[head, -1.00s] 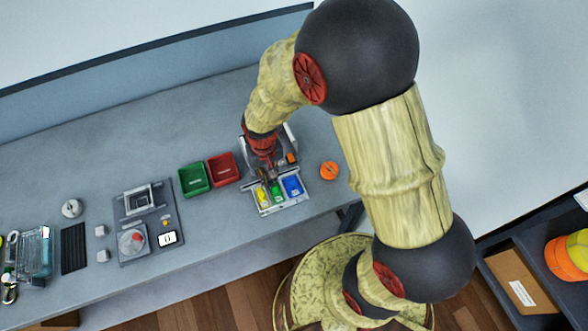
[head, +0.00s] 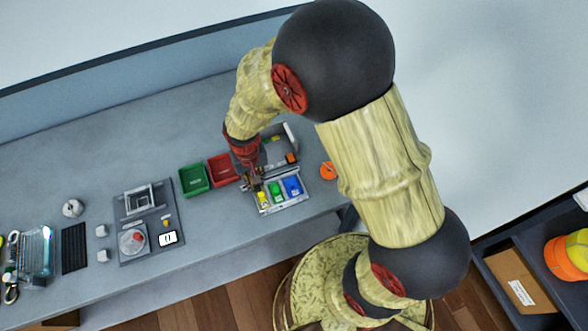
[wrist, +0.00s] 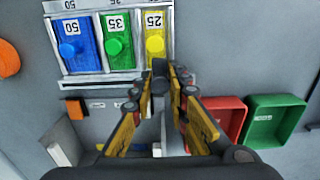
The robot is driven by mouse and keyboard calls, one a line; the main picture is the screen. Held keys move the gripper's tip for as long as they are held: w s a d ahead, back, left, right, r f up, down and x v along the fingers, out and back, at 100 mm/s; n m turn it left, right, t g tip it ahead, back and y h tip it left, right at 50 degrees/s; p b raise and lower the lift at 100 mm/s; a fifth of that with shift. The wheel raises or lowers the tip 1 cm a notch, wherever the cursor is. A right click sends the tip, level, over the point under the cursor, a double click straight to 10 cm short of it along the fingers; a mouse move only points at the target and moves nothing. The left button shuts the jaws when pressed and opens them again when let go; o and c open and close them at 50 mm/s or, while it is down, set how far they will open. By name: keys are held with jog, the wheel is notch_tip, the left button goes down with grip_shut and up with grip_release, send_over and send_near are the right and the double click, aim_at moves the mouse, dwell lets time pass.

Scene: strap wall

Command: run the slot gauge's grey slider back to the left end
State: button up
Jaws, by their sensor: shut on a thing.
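The slot gauge shows in the head view as a pale grey frame (head: 291,206) with yellow, green and blue blocks. In the wrist view it is turned about, so the yellow block (wrist: 155,37) is at the right, green (wrist: 116,62) in the middle and blue (wrist: 76,62) at the left. My gripper (wrist: 160,70) is shut at the rail (wrist: 100,79) by the yellow block, which is the gauge's left end in the head view. The grey slider is between my fingertips, mostly hidden by them. My gripper (head: 255,186) also shows in the head view.
A red bin (head: 222,169) and a green bin (head: 194,179) stand left of the gauge. An orange round thing (head: 328,171) lies to its right. A grey fixture (head: 148,222) is farther left. An open-topped grey box (head: 284,147) stands behind the gauge.

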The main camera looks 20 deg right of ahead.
aim_at(245, 189)
jog(key=shift+a, duration=1.9)
jog(key=o, duration=0.5)
jog(key=shift+a, duration=0.1)
jog(key=shift+o, duration=0.3)
notch_tip(245, 189, up, 6)
jog(key=p, duration=0.4)
jog(key=shift+p, duration=0.35)
